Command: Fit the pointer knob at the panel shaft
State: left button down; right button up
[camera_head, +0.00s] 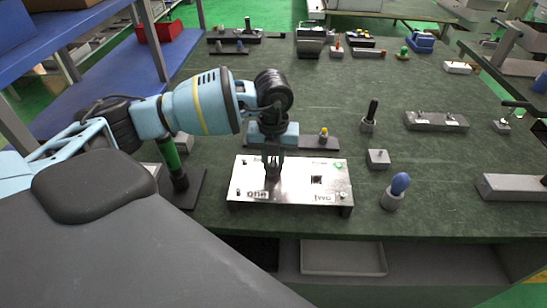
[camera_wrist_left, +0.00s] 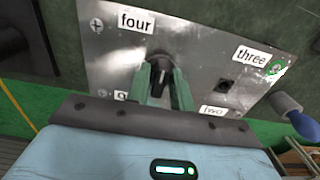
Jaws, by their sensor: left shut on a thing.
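The silver panel (camera_head: 300,196) lies on the green bench and carries labels; in the wrist view (camera_wrist_left: 108,70) they read "four", "three" and partly "two". My left gripper (camera_head: 272,168) points down over the panel's left half. In the wrist view its green fingers (camera_wrist_left: 160,80) are shut on the black pointer knob (camera_wrist_left: 159,60). The knob is at the panel's face; I cannot tell whether it is seated on a shaft, and any shaft beneath it is hidden. A dark square fitting (camera_head: 317,180) shows on the panel's right half. My right gripper is not in view.
A blue-topped peg in a grey holder (camera_head: 396,191) stands right of the panel. A small grey block (camera_head: 378,158) and a black-handled tool in a holder (camera_head: 369,117) stand behind it. A green cylinder on a dark base (camera_head: 172,160) is to the left.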

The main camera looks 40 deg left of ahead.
aim_at(273, 161)
pick_arm(q)
jog(key=shift+f, duration=0.4)
jog(key=c, duration=1.1)
grip_release()
jog(key=shift+c, duration=0.2)
notch_tip(273, 161, up, 8)
jog(key=shift+f, duration=0.1)
